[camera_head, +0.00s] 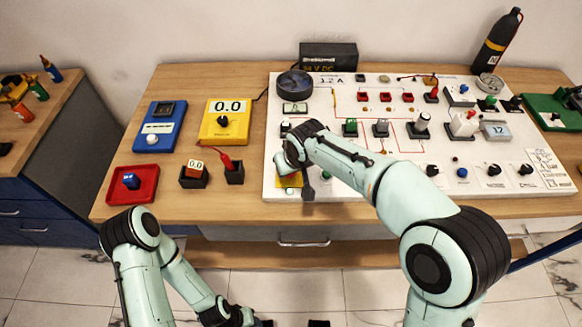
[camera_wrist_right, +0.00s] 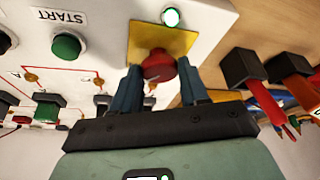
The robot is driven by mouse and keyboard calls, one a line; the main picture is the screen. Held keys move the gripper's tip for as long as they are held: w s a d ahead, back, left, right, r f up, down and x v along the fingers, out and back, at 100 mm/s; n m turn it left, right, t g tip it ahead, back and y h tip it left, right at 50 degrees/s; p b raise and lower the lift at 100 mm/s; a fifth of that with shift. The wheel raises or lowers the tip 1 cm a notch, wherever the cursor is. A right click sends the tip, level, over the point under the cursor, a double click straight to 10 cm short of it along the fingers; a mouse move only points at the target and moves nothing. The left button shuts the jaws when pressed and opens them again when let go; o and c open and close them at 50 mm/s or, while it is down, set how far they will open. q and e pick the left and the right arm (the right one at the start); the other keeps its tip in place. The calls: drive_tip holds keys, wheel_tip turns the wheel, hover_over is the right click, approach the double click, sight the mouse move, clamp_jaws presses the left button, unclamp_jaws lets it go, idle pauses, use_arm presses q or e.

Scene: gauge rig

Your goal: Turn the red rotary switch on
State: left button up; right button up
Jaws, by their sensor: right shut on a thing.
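The red rotary switch (camera_wrist_right: 158,63) sits on a yellow plate (camera_wrist_right: 184,38) of the white panel in the right wrist view. My right gripper (camera_wrist_right: 160,72) is shut on the red knob, with one blue finger on each side of it. A lit green lamp (camera_wrist_right: 171,17) is beside the plate. In the head view the yellow plate (camera_head: 287,181) is mostly covered by my right wrist, and the red knob is hidden. My left arm is low at the bottom left. Its gripper is at the bottom edge, largely cut off, so its jaws cannot be read.
The white panel (camera_head: 395,180) carries several knobs, buttons and sockets. A green START button (camera_wrist_right: 67,47) is near the red switch. Left of the panel are a yellow meter (camera_head: 225,121), a blue box (camera_head: 160,127), a red tray (camera_head: 145,193) and small black holders (camera_head: 234,174).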

drive_tip(key=shift+m, duration=0.3)
drive_tip(key=o, duration=1)
drive_tip(key=shift+o, duration=0.2)
drive_tip(key=v, duration=1.3)
drive_tip(key=shift+r+p, duration=0.15)
drive_tip(key=shift+p, duration=0.15)
drive_tip(key=shift+s+a, duration=0.1)
